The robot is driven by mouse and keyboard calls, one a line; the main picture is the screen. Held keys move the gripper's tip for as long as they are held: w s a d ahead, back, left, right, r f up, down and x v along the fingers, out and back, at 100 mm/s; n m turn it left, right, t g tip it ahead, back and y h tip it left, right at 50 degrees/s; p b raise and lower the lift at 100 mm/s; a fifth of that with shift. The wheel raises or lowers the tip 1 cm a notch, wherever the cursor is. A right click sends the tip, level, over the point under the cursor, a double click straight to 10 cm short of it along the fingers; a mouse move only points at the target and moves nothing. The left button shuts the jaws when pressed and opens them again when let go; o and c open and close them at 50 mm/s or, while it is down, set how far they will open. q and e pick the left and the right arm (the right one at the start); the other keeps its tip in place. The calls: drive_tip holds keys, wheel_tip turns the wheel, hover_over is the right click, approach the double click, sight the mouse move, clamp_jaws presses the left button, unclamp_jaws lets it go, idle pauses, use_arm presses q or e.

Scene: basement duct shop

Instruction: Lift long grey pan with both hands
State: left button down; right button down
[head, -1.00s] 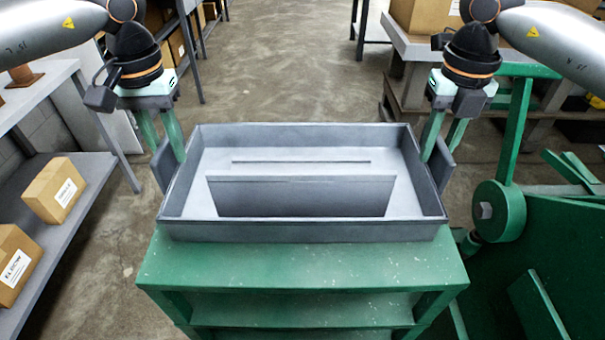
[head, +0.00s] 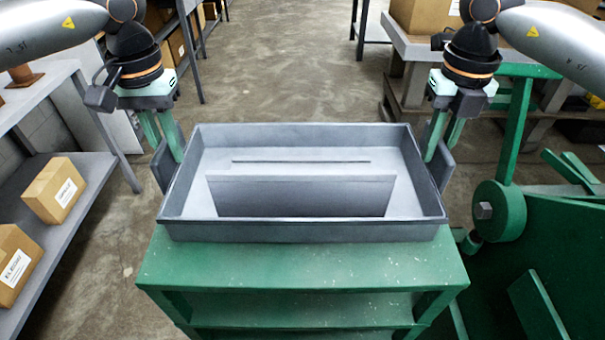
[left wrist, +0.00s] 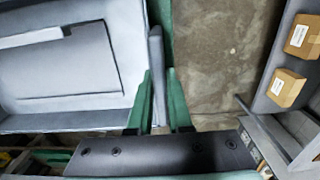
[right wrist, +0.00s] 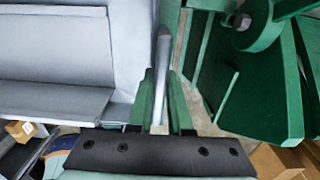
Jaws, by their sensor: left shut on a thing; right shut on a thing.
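The long grey pan (head: 303,230) rests on the green stand (head: 300,265). It is a shallow rectangular tray with a raised divider-like panel (head: 300,196) inside. My left gripper (head: 168,158) is shut on the upright grey handle at the pan's left end; this handle (left wrist: 157,75) shows between the green fingers in the left wrist view. My right gripper (head: 438,155) is shut on the matching handle at the right end, seen between the fingers in the right wrist view (right wrist: 162,80). The pan looks level. Its underside is hidden.
A grey shelf (head: 60,215) with cardboard boxes (head: 54,190) stands at the left. A green machine with a round wheel (head: 498,210) stands close at the right. A grey bench (head: 405,50) is behind right. Open concrete floor (head: 280,70) lies beyond the pan.

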use_arm(q)
drive_tip(key=shift+r, duration=0.15)
use_arm(e)
drive_tip(key=shift+r, duration=0.15)
idle(0.4)
